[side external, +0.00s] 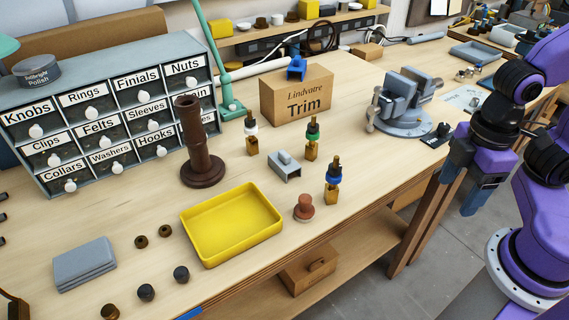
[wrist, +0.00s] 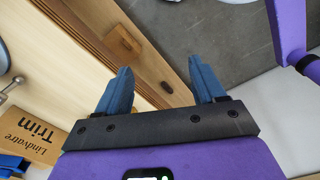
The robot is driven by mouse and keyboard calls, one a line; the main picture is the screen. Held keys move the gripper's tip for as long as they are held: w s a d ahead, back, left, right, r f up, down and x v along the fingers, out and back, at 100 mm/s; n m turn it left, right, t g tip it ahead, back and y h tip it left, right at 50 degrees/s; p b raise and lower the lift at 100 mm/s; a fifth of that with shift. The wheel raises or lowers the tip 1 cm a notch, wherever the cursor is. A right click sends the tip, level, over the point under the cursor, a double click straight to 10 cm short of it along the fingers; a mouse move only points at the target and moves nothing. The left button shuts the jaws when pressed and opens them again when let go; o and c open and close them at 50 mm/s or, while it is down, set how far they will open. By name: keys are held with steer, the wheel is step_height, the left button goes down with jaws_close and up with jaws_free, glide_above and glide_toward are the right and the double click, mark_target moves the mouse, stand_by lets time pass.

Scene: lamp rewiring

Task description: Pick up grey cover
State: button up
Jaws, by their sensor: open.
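A small grey cover (side external: 286,168), a channel-like piece with a raised tab on top, sits on the bench in the side external view. It lies between the yellow tray and the upright brass-and-coloured sockets. My gripper (side external: 457,205) is off the right front edge of the bench, well to the right of the cover, with its blue fingers pointing down. In the wrist view my gripper (wrist: 159,68) has its fingers spread apart with nothing between them. The cover is not visible in the wrist view.
Near the cover stand several sockets (side external: 312,138), a reddish knob (side external: 304,208), a yellow tray (side external: 231,224) and a brown column (side external: 195,145). Behind are a Trim box (side external: 296,95) and a vise (side external: 404,103). A grey stack (side external: 85,264) lies front left.

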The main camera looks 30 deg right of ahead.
step_height(320, 180, up, 5)
steer(key=w+a+r+n+t+h, duration=0.25)
steer(key=w+a+n+h, duration=0.25)
steer(key=w+a, duration=0.8)
steer(key=w+a+f+n+t+h, duration=0.1)
steer(key=w+a+n+h, duration=0.1)
steer(key=w+a+h, duration=0.5)
steer(key=w+a+f+n+t+h, duration=0.1)
steer(key=w+a+f+n+t, duration=0.15)
steer(key=w+a, duration=0.6)
steer(key=g, duration=0.1)
glide_toward(283, 155)
steer(key=shift+n, duration=0.25)
steer(key=x, duration=0.8)
steer(key=shift+d, duration=0.15)
steer(key=c, duration=1.2)
